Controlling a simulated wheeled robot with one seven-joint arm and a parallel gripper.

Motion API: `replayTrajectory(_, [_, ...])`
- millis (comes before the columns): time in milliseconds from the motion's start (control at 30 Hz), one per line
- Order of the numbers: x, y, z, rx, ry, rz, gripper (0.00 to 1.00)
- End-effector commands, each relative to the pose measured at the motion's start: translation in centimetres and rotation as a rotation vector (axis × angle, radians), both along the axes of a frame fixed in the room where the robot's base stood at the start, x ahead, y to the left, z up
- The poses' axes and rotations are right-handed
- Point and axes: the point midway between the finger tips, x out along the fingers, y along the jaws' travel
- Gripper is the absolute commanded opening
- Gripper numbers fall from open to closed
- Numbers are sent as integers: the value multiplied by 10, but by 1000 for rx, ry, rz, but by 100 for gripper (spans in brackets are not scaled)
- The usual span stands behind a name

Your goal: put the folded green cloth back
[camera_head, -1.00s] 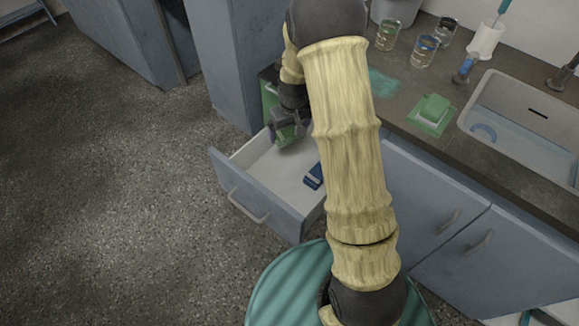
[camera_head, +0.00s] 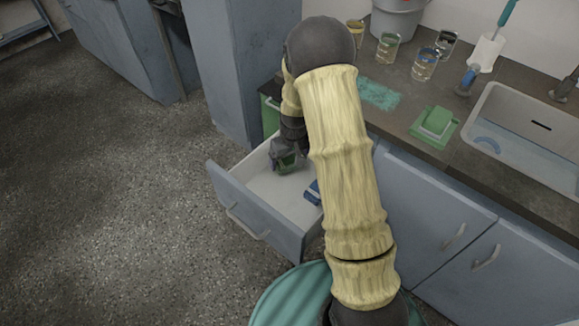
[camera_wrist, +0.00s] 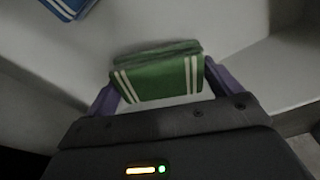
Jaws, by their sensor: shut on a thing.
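The folded green cloth (camera_wrist: 160,80) has white stripes near its ends and sits between the two fingers of my gripper (camera_wrist: 160,90) in the wrist view. My gripper is shut on it. In the head view my gripper (camera_head: 286,165) is inside the open drawer (camera_head: 262,198), near its back, and the green cloth shows only as a small dark patch there. I cannot tell whether the cloth touches the drawer floor. A folded blue cloth (camera_head: 313,193) lies in the drawer to the right; it also shows in the wrist view (camera_wrist: 70,6).
The counter above holds a green sponge on a green tray (camera_head: 436,123), glass beakers (camera_head: 425,64), a grey bucket (camera_head: 398,18) and a sink (camera_head: 525,125). A teal stool (camera_head: 285,298) stands before the drawer. The drawer's front left floor is bare.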

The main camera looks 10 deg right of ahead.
Motion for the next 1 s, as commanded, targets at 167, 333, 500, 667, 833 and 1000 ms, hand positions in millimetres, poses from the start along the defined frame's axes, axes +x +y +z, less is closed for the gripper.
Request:
replayTrajectory(167, [0,0,1,0,-1,0,69])
replayTrajectory(333, [-1,0,-17,1,2,-2,69])
replayTrajectory(500, [0,0,-37,0,1,-1,69])
replayTrajectory(667, [0,0,-37,0,-1,0,69])
replayTrajectory(833, [0,0,-38,0,0,-1,69])
replayTrajectory(1000, [0,0,-39,0,0,-1,100])
